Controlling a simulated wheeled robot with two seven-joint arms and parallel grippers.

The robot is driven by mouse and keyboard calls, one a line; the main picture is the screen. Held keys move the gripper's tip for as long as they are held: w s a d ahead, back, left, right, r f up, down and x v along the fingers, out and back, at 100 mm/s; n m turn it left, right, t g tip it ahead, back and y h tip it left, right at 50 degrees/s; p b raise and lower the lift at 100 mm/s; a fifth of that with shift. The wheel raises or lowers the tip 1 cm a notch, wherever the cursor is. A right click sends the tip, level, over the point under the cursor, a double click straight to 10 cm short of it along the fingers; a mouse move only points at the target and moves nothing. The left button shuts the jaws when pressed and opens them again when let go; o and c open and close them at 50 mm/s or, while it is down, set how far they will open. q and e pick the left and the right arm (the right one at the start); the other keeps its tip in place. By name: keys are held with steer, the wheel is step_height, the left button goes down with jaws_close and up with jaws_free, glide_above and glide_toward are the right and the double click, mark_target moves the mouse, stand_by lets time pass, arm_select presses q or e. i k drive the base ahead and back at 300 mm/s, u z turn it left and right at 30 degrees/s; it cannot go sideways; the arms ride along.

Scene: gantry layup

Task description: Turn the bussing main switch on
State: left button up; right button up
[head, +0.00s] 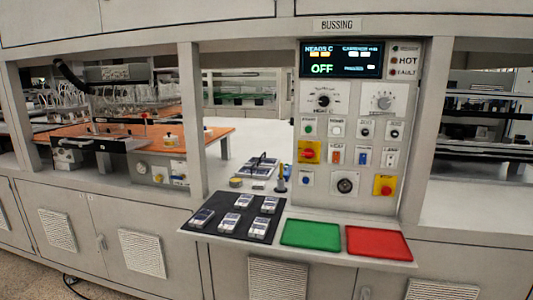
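The bussing control panel (350,110) stands right of centre in the head view, under a white sign (337,24) reading BUSSING. Its dark display (341,59) shows OFF in green. A red control on a yellow plate (309,152) sits at the panel's left. A second red control on a yellow plate (384,185) is at the lower right. Between and above them are small buttons, rockers and two larger dials (323,100). The labels are too small to read, so I cannot tell which control is the main switch. Neither gripper is in view.
A shelf below the panel holds a black mat (212,230) with several small devices, a green tray (310,234) and a red tray (380,243). A small stand with a yellow top (281,180) is behind them. White cabinets and posts frame the bench.

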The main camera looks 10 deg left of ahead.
mark_target(309, 153)
steer(key=u, duration=0.1)
steer(key=k, duration=0.5)
steer(key=z, duration=1.15)
steer(key=i, duration=1.25)
steer(key=u, duration=0.3)
